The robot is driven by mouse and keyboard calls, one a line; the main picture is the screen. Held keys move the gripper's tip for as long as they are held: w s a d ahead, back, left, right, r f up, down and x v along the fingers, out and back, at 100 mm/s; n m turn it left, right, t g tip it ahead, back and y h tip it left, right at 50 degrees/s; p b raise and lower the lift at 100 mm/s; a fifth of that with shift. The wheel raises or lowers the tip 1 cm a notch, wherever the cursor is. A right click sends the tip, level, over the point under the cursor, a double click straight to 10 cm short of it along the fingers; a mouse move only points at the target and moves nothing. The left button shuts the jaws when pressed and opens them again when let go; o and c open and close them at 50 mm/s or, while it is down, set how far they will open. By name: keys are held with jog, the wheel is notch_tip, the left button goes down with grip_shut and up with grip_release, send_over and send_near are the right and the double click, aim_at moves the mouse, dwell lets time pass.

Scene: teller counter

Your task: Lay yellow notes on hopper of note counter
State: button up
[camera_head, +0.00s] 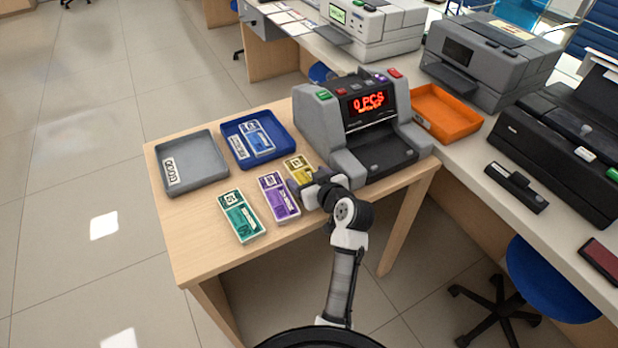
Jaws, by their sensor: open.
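The yellow notes (297,165) lie on the wooden table, just left of the note counter. My gripper (304,186) is open at their near end, low over the table, and hides part of them. I cannot tell whether the fingers touch them. The note counter (344,122) is a grey machine with a red display reading "0 PCS" and a dark bay at its front. Its hopper is hard to make out from this angle. Purple notes (279,197) lie left of my gripper, and green notes (239,217) lie further left.
A blue tray (282,137) holding blue notes (257,137) and an empty grey tray (205,178) stand at the table's back left. An orange tray (462,119) is right of the counter. Several machines, including a black printer (555,150), line the right-hand worktop.

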jog(key=shift+r, duration=0.2)
jog(key=b+v, duration=0.1)
jog(key=v, duration=1.1)
jog(key=shift+b, duration=0.3)
